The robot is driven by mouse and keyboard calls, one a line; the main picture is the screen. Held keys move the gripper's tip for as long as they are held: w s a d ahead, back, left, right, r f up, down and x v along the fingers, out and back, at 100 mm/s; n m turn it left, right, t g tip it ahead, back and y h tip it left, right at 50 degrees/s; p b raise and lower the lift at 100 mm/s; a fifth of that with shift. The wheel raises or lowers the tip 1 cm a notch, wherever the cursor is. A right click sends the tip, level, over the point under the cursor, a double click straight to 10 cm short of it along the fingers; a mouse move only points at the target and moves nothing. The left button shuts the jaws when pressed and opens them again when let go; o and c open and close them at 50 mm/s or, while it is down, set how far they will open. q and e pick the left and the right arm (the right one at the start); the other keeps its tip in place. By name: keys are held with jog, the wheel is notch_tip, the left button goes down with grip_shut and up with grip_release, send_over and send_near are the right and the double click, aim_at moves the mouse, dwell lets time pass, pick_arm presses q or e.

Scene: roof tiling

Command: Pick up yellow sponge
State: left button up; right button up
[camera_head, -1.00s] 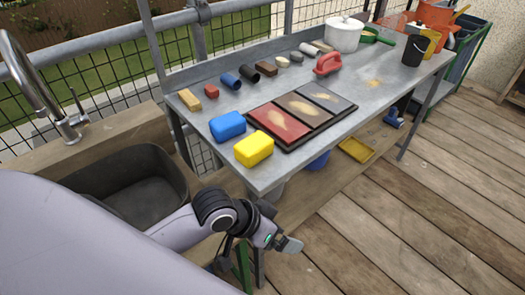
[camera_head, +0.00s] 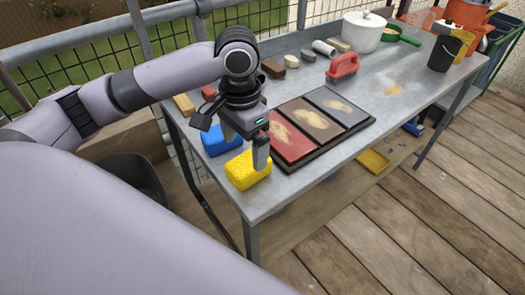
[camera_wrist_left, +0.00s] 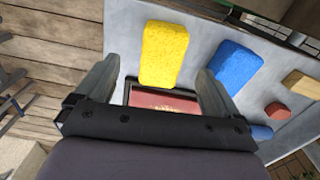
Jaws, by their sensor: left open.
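The yellow sponge (camera_head: 246,171) lies on the near left corner of the grey metal table, beside the blue sponge (camera_head: 221,140). My left gripper (camera_head: 246,152) is open and points down over the two sponges, with one finger in front of the yellow sponge's right end and the other by the blue sponge. In the left wrist view the yellow sponge (camera_wrist_left: 164,54) shows beyond and between the two open fingers (camera_wrist_left: 157,85), with nothing held. The blue sponge (camera_wrist_left: 235,67) is beside the right finger there. My right gripper is not in view.
A dark tray with red, brown and grey panels (camera_head: 318,121) lies right of the sponges. A red-handled float (camera_head: 343,67), a white pot (camera_head: 364,31) and a black bucket (camera_head: 444,52) stand farther back on the table (camera_head: 385,113). A yellow tray (camera_head: 373,160) is on the lower shelf.

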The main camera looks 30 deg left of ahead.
aim_at(247, 162)
pick_arm(q)
jog(key=shift+w, duration=0.2)
jog(key=shift+w+f, duration=0.1)
jog(key=shift+f, duration=0.3)
notch_tip(247, 162, down, 6)
jog(key=shift+a+f+b, duration=0.1)
jog(key=shift+b, duration=0.5)
jog(key=shift+w, duration=0.1)
jog(key=c, duration=1)
